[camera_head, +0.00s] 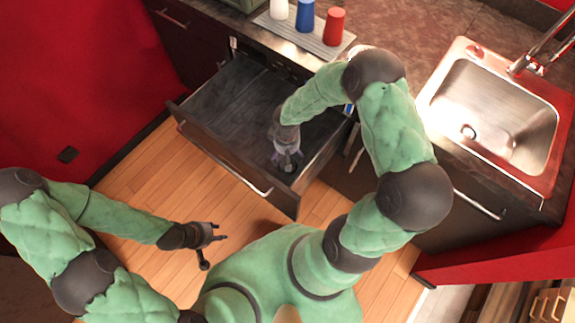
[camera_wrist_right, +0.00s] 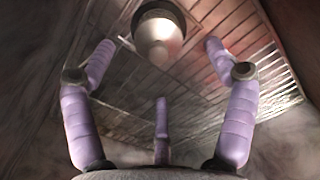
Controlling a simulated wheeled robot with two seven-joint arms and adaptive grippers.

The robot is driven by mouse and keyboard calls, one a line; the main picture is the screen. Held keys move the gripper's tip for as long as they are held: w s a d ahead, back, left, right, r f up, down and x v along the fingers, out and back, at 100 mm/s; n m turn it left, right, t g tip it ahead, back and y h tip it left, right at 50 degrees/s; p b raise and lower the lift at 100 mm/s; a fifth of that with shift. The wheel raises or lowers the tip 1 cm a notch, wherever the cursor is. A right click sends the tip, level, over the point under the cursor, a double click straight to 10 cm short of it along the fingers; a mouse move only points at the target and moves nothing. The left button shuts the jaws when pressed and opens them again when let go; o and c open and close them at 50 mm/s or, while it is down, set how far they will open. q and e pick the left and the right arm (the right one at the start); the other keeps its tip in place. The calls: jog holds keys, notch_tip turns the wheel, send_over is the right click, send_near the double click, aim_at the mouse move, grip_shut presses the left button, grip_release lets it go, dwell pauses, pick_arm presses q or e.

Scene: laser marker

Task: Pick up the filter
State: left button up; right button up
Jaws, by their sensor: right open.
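A small rounded metallic piece, probably the filter (camera_wrist_right: 160,38), lies on the drawer floor in the right wrist view, with a pale domed end and a darker ring. My right gripper (camera_wrist_right: 160,62) is open, its fingers spread apart with the piece ahead of them, and it holds nothing. In the head view the right gripper (camera_head: 287,162) reaches down into the open drawer (camera_head: 215,98) near its front right corner and mostly hides the piece. My left gripper (camera_head: 212,246) is open and empty above the wooden floor, outside the drawer.
The drawer walls stand close around my right gripper. On the counter a grey mat (camera_head: 318,42) holds a white cup (camera_head: 279,9), a blue cup (camera_head: 305,16) and a red cup (camera_head: 334,27). A metal sink (camera_head: 500,120) is at the right. The floor (camera_head: 145,185) is clear.

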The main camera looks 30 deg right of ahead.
notch_tip(320, 180, down, 7)
jog(key=b, duration=0.3)
jog(key=shift+r, duration=0.15)
jog(key=c, duration=1.3)
